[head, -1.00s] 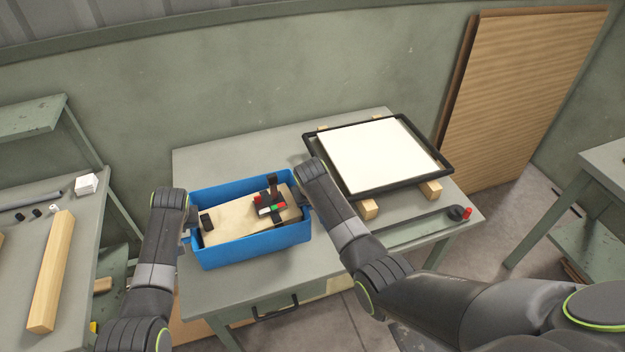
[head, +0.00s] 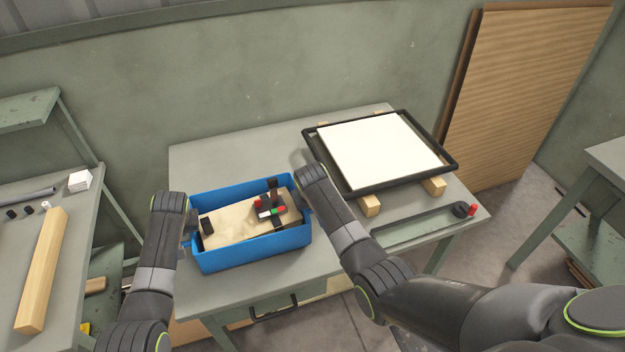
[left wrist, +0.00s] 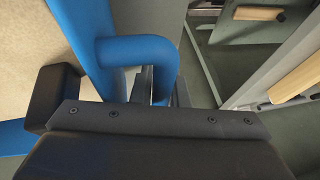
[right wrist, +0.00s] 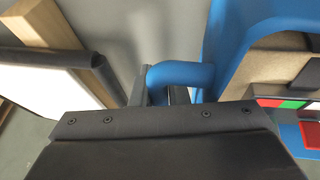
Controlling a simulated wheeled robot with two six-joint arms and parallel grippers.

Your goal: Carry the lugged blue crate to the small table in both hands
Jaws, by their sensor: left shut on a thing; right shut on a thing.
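The blue crate (head: 255,249) is over the left part of the grey-green table (head: 225,158), level or nearly so; whether its base touches the top is hard to tell. It holds a tan board with black, red, white and green pieces. My left gripper (head: 189,232) is shut on the crate's left lug (left wrist: 150,50). My right gripper (head: 304,206) is shut on the right lug (right wrist: 180,72), with the finger tips partly hidden in the wrist views. Which table is the small one is not clear.
A black-framed white panel (head: 375,152) rests on wood blocks, right of the crate. A left bench (head: 75,235) holds a wood bar (head: 42,270). Another table (head: 605,158) stands at far right, with open floor before it. A wooden panel (head: 530,95) leans on the wall.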

